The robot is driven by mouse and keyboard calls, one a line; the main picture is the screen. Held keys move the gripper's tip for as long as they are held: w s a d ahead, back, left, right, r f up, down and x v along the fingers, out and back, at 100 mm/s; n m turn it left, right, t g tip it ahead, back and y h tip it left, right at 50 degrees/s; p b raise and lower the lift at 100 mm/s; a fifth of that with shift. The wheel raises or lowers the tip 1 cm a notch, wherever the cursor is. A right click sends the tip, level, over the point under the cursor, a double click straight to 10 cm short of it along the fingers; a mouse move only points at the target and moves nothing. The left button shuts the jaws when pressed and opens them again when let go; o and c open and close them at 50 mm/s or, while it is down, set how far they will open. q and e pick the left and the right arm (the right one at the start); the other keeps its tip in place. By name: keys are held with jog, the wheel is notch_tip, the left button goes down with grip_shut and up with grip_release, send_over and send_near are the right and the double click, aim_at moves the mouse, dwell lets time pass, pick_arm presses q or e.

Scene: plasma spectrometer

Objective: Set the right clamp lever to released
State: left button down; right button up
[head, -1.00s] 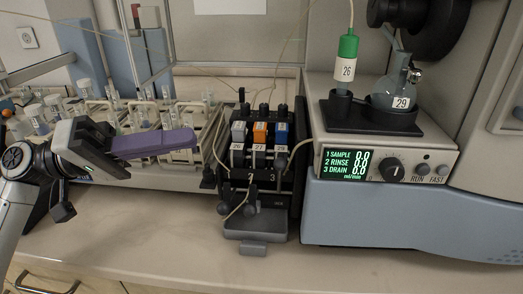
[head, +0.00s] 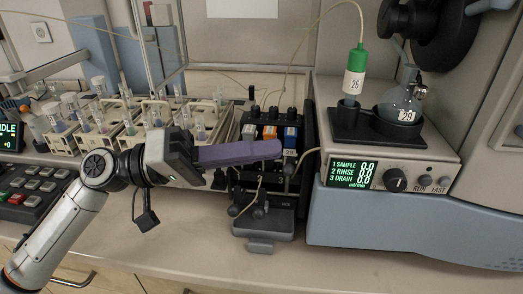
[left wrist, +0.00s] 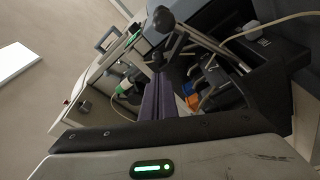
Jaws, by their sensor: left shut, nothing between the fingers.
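The black pump block (head: 310,172) stands in the middle of the head view with several white, orange and blue clips. Black ball knobs stick out at its front. The rightmost knob, apparently the right clamp lever (head: 289,170), sits higher than the two lower ones at the left and middle (head: 259,212). My left gripper (head: 278,150) has its purple fingers shut and empty, pointing right across the block's front, with the tips just above the right knob in the picture. I cannot tell whether they touch. The fingers (left wrist: 153,105) also show in the left wrist view, beside the clips. My right gripper is out of view.
Right of the block stands the instrument with its display (head: 349,173) and dial, carrying a green-capped tube (head: 355,72) and a flask (head: 404,100). Racks of vials (head: 75,135) stand at the left. Thin tubing runs around the block. The bench front is clear.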

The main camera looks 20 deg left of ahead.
pick_arm(q)
jog(key=shift+s+d+f, duration=0.3)
jog(key=shift+s+d, duration=0.05)
jog(key=shift+d, duration=0.05)
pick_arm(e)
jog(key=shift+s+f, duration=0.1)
pick_arm(q)
jog(key=shift+s+d+f+m+b, duration=0.1)
jog(key=shift+s+f+m+b, duration=0.25)
jog(key=shift+b, duration=0.85)
jog(key=shift+s+r+m+b, duration=0.2)
jog(key=shift+m+b, duration=0.25)
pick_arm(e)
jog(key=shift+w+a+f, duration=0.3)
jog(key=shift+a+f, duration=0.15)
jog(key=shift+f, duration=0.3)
